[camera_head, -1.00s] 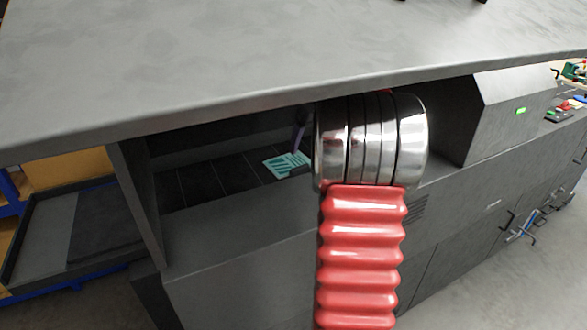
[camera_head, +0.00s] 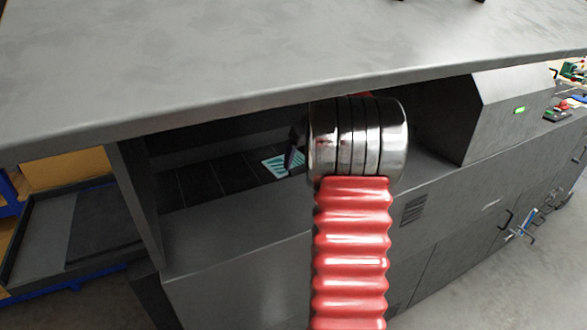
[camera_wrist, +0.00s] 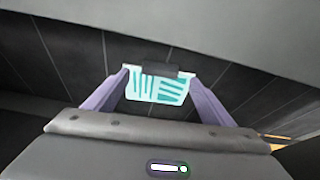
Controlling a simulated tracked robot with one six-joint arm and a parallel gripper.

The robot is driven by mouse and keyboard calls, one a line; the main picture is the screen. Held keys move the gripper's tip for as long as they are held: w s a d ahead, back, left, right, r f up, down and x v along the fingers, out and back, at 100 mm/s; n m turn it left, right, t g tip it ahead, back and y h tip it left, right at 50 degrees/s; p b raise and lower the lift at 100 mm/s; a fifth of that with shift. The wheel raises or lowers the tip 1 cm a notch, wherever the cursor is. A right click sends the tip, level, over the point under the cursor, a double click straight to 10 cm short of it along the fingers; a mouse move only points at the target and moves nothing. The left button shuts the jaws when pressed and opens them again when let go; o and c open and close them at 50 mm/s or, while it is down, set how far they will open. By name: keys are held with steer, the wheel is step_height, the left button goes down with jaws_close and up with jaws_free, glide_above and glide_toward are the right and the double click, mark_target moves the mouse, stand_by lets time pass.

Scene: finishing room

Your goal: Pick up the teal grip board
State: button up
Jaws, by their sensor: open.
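The teal grip board (camera_head: 276,164), with pale stripes, lies on the dark, seamed floor of the recess under the grey top. In the wrist view the board (camera_wrist: 157,92) is between my two purple fingers, with a dark block at its far edge. My gripper (camera_wrist: 160,78) is open, with one finger on each side of the board. I cannot tell if the fingers touch it. In the head view a finger covers part of the board's right side, and my arm hides the rest of my gripper.
The grey top (camera_head: 290,55) overhangs the recess closely above my arm. A grey side panel (camera_head: 136,200) bounds the recess on the left, and a slanted grey housing (camera_head: 505,115) stands at the right. A low front wall (camera_head: 235,245) runs below the opening.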

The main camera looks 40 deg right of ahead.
mark_target(299, 168)
steer(key=shift+x, duration=2.4)
steer(key=shift+s, duration=0.1)
steer(key=shift+c, duration=0.6)
steer(key=c, duration=1)
